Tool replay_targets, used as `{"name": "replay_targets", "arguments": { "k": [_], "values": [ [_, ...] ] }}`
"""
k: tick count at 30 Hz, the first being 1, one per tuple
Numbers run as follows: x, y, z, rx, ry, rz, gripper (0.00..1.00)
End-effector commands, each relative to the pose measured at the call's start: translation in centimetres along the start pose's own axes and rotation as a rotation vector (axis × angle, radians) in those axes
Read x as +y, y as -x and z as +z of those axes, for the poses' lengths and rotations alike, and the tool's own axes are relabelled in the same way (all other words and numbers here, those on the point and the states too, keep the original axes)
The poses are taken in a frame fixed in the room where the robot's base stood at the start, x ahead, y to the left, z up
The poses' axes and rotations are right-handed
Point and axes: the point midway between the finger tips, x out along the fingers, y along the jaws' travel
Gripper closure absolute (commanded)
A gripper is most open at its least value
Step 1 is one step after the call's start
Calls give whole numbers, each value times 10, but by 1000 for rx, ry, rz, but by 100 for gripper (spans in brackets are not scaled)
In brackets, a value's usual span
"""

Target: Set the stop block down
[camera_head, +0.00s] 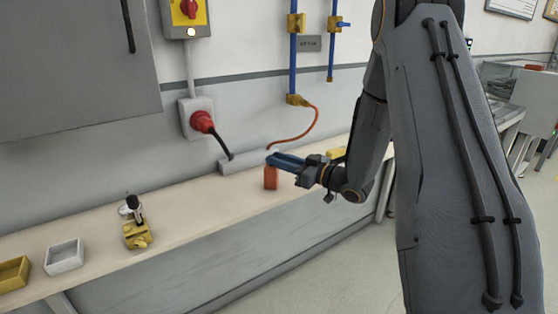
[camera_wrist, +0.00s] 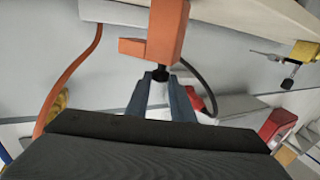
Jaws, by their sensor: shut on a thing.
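The stop block (camera_head: 271,179) is orange. In the wrist view the orange block (camera_wrist: 168,32) has a short side arm and a black stub, and the tips of my blue gripper fingers (camera_wrist: 161,78) are closed on that stub. In the head view my gripper (camera_head: 275,159) reaches in from the right with the block hanging below its fingertips. The block is over the pale bench (camera_head: 200,215), near its back and right part. I cannot tell whether its underside touches the bench top.
Behind the block lies a grey box-shaped bar (camera_head: 245,161) by the wall, with an orange hose (camera_head: 300,136) above. A yellow clamp-like fixture (camera_head: 137,235), a white tray (camera_head: 64,256) and a yellow tray (camera_head: 13,272) stand to the left. The bench between fixture and block is clear.

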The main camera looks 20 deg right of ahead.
Motion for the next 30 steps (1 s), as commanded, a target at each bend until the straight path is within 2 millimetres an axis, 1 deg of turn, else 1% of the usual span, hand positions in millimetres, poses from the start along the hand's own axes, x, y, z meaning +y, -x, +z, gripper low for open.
{"name": "replay_targets", "arguments": {
  "k": [4, 5, 6, 8, 16, 19, 23, 30],
  "values": [
    [0, 0, 2, 2, 1, 0, 100],
    [0, 0, 4, -1, -1, 0, 76],
    [0, 0, 3, 0, 0, 0, 69],
    [0, 0, 3, 0, 0, 0, 60],
    [0, 0, 3, 0, 0, 0, 60],
    [0, 0, -2, 0, 0, 0, 60],
    [2, 17, 1, -2, -1, 3, 60],
    [1, 67, 1, -1, -1, 4, 60]
  ]
}}
